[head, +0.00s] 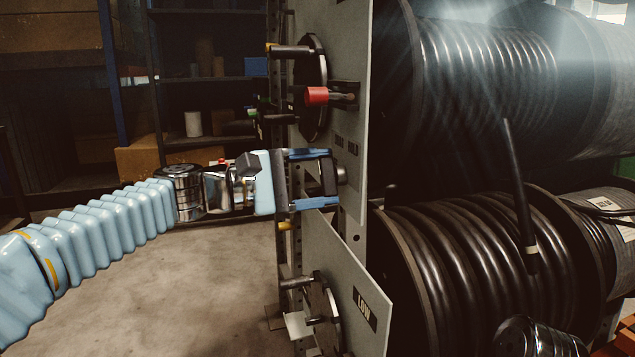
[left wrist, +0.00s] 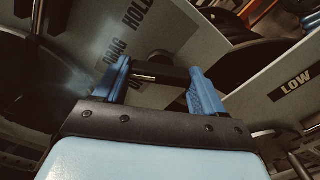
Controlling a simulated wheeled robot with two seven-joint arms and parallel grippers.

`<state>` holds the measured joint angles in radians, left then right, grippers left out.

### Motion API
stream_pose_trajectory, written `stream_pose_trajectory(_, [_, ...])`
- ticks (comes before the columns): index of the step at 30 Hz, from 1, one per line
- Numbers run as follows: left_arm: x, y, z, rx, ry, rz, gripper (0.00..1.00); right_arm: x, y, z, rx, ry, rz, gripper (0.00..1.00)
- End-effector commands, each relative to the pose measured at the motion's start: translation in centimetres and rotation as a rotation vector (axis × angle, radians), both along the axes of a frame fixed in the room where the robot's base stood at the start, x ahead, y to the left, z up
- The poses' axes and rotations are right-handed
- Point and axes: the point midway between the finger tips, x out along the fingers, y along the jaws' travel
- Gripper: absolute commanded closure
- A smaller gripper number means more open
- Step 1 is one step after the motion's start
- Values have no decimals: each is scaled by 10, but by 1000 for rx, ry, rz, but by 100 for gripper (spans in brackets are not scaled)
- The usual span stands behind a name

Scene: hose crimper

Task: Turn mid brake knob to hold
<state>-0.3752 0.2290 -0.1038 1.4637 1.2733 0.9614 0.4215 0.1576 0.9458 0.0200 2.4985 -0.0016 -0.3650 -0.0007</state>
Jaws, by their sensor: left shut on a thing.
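The mid brake knob (head: 327,177) is a dark block on a round hub on the grey side plate of the reel rack. It also shows in the left wrist view as a dark bar (left wrist: 160,73) between the fingers. My left gripper (head: 330,178) is shut on it, with one blue finger above and one below. The HOLD label (left wrist: 138,12) and the DRAG label (left wrist: 113,52) are printed on the plate beside it. Another word is partly hidden by a finger. I cannot tell which label the knob points to.
Above is a dark disc with a red-tipped handle (head: 317,96). Below is a plate with a LOW label (head: 366,308) and another disc and handle. Large black hose reels (head: 480,265) fill the right. Shelves with boxes stand behind on the left, over open floor (head: 190,290).

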Motion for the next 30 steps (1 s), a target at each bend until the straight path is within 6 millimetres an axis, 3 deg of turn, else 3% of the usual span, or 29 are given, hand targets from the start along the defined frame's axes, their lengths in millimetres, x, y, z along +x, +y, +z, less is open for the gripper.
stream_pose_trajectory(15, [1, 1, -6, 134, -412, 1, 60, 6, -15, -51, -22, -12, -26, 50])
stream_pose_trajectory(30, [1, 0, -4, 262, -798, 0, 60, 6, -14, -82, -18, -8, -26, 50])
